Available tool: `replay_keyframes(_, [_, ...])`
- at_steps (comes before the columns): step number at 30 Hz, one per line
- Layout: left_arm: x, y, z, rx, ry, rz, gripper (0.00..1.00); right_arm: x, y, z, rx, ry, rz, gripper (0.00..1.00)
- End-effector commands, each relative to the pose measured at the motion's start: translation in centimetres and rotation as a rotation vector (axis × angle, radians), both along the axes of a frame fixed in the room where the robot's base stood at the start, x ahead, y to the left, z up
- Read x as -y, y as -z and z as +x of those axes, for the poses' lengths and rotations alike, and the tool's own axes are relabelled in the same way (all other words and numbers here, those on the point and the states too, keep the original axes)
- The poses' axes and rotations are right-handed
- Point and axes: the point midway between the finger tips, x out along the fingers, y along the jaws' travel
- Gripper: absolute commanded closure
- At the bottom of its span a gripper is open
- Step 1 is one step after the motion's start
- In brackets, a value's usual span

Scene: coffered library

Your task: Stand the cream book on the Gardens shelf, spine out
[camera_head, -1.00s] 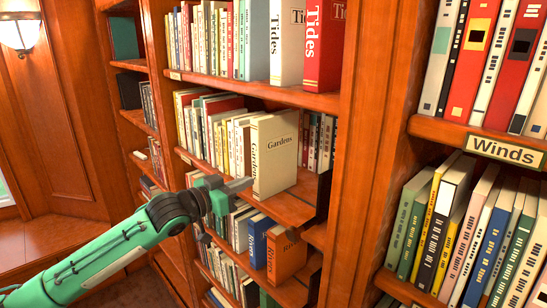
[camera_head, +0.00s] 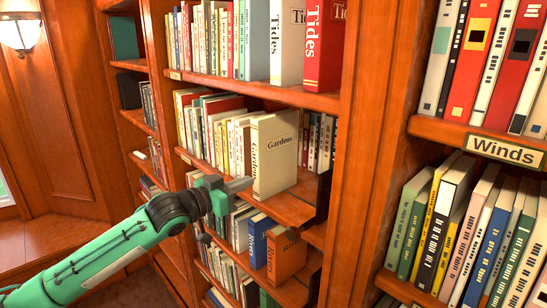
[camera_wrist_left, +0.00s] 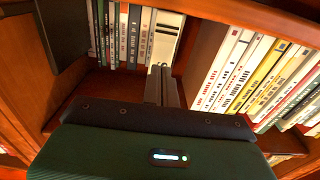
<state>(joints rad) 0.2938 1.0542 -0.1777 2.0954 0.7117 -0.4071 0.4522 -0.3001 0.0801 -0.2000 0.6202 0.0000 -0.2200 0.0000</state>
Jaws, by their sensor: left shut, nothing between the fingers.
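The cream book (camera_head: 275,155), marked "Gardens" on its cover and spine, stands upright on the middle shelf at the right end of a row of books. Its spine faces out and its cover faces right. My left gripper (camera_head: 238,185) is shut and empty, with its fingertips close to the lower part of the spine; I cannot tell whether they touch it. In the left wrist view the shut fingers (camera_wrist_left: 162,86) point at a pale book end, which I cannot surely name. My right gripper is not in view.
The shelf (camera_head: 293,205) has bare board to the right of the cream book. Blue and orange "Rivers" books (camera_head: 285,255) stand on the shelf below, and "Tides" books (camera_head: 323,45) above. A wooden upright (camera_head: 365,140) separates this bay from the "Winds" shelf (camera_head: 505,150).

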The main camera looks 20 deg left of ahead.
Motion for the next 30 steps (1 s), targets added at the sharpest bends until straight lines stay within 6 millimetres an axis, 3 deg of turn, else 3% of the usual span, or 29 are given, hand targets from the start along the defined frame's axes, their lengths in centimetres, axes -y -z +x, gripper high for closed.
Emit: replay_keyframes(30, [0.4,0.0,1.1,0.001,0.0,0.0,1.0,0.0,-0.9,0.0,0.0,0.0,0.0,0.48])
